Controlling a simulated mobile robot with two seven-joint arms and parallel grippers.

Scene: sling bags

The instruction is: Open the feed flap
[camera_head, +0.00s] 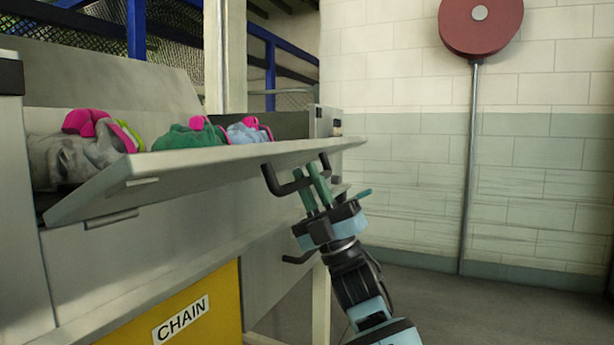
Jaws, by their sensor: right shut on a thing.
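The feed flap (205,168) is a long grey metal panel along the front of the machine, tilted outward with its upper edge towards me. A black U-shaped handle (271,181) sticks out near its right end. My right gripper (315,184) comes up from below, with its green fingers shut on the handle's bar. Behind the flap lie a grey bag (68,160), a green bag (185,137) and a light blue bag (246,134), each with pink parts. Their lower parts are hidden by the flap. My left gripper is not in view.
A yellow panel marked CHAIN (215,290) is below the flap. A second dark handle (297,259) shows under my right gripper. A red disc (481,25) on a grey pole (470,170) stands by the brick wall. The floor at right is clear.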

